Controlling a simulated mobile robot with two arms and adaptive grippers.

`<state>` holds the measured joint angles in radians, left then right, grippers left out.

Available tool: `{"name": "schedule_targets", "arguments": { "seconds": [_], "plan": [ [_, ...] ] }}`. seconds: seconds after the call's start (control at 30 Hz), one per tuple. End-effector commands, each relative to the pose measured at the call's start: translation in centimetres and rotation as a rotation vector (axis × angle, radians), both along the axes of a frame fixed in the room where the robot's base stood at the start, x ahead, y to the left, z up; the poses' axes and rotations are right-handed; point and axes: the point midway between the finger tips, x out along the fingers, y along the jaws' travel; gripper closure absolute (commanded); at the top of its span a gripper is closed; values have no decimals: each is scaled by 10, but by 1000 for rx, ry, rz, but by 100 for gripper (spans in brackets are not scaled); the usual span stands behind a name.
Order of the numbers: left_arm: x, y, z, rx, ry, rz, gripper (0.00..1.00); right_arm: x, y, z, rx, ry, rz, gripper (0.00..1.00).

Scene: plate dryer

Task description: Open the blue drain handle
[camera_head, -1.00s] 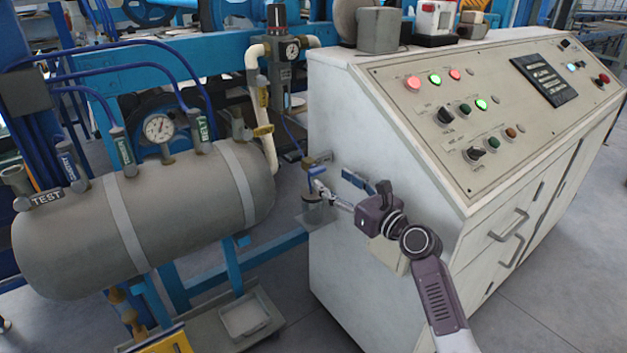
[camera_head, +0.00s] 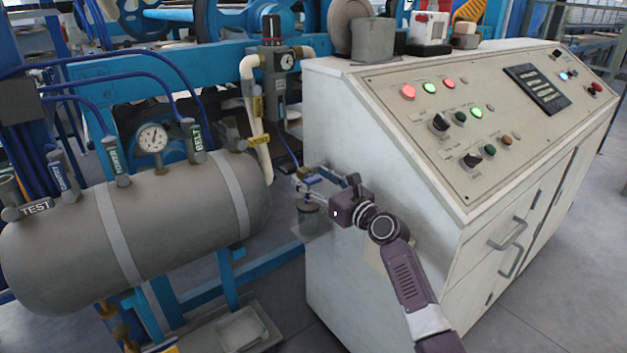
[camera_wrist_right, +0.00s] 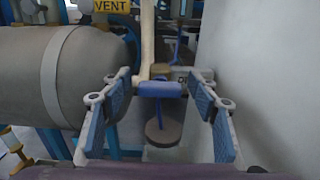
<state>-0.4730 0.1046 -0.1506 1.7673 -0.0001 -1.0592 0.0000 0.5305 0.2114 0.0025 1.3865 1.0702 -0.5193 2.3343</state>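The blue drain handle (camera_wrist_right: 160,89) shows in the middle of the right wrist view, on a small valve above a grey round cup (camera_wrist_right: 163,132). My right gripper (camera_wrist_right: 160,108) is open, with one blue-padded finger on each side of the handle and visible gaps to both. In the head view my right gripper (camera_head: 308,187) is at the valve, beside the white cabinet's left wall, and largely covers the handle. The grey cup (camera_head: 308,213) shows below the gripper. My left gripper is not in view.
The white control cabinet (camera_head: 335,260) stands close to the right of my gripper. The grey tank (camera_head: 75,240) is at the left, with a white pipe (camera_head: 258,120) and pressure regulator (camera_head: 275,65) behind the valve. A blue frame (camera_head: 275,262) runs below.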

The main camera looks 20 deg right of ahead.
Motion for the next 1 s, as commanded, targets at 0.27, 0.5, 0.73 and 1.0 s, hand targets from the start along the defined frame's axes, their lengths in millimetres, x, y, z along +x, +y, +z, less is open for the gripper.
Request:
{"name": "schedule_targets", "arguments": {
  "seconds": [0.27, 0.5, 0.73, 1.0],
  "plan": [
    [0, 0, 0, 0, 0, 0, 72, 0, 0, 0, 0, 0, 0, 76],
    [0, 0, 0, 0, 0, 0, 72, 0, 0, 0, -4, -1, 0, 87],
    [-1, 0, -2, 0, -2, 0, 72, -1, 0, 0, -59, -20, 0, 88],
    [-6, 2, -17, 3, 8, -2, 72, -1, 2, 0, -236, -85, 1, 88]
  ]
}}
